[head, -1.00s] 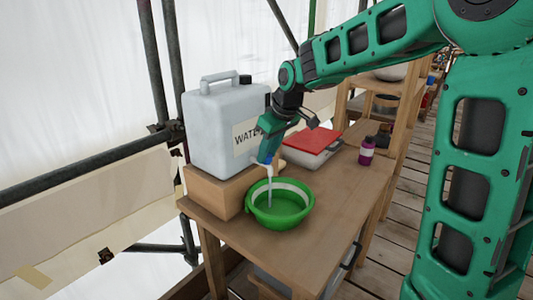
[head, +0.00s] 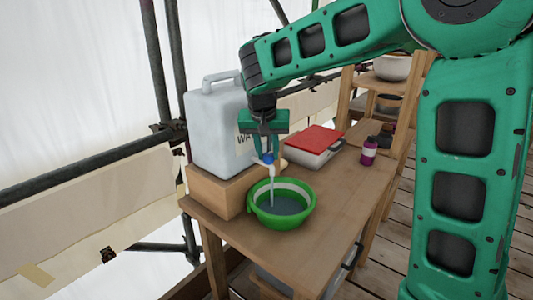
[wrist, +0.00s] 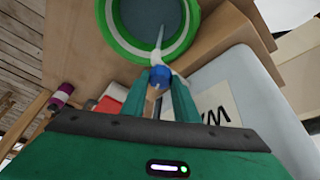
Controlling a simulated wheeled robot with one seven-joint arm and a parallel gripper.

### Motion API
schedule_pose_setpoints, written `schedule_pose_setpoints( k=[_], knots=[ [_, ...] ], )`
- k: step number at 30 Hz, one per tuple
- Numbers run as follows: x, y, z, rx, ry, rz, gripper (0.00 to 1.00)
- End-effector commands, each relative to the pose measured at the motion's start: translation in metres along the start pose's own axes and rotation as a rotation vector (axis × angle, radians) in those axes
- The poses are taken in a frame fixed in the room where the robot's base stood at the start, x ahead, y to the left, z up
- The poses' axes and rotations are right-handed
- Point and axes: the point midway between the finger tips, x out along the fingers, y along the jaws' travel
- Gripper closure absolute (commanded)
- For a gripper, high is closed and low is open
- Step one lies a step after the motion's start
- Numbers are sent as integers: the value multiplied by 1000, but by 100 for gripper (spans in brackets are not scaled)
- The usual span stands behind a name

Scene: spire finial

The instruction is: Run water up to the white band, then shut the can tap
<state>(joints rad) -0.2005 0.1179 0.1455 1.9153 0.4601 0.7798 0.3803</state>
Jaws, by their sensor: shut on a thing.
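The pale water can (head: 213,130) stands on a wooden block at the left of the bench. Its tap with a blue handle (wrist: 160,75) sticks out over the green basin (head: 304,214). A thin stream of water (head: 272,192) runs from the spout into the basin. Grey water (head: 283,206) covers the basin's floor, and its surface lies below the white band (head: 295,187) inside the wall. My gripper (wrist: 160,88) points down over the tap, with its fingers shut on the blue handle. The fingers partly hide the tap body.
The wooden block (head: 215,190) carries the can. A white box with a red lid (head: 314,139) and a purple bottle (head: 369,151) stand further back on the bench. The bench's front right (head: 330,235) is clear. Scaffold poles (head: 155,70) stand at the left.

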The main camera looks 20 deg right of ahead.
Motion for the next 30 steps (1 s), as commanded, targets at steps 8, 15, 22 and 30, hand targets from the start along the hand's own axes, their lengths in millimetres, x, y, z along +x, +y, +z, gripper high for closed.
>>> schedule_pose_setpoints(
  k=[8,15,22,30],
  knots=[
    [0,-2,-1,138,-5,56,95],
    [0,-2,-1,191,-8,77,95],
    [-1,-2,-1,200,-8,81,95],
    [-1,-2,-1,199,-8,81,66]
  ],
)
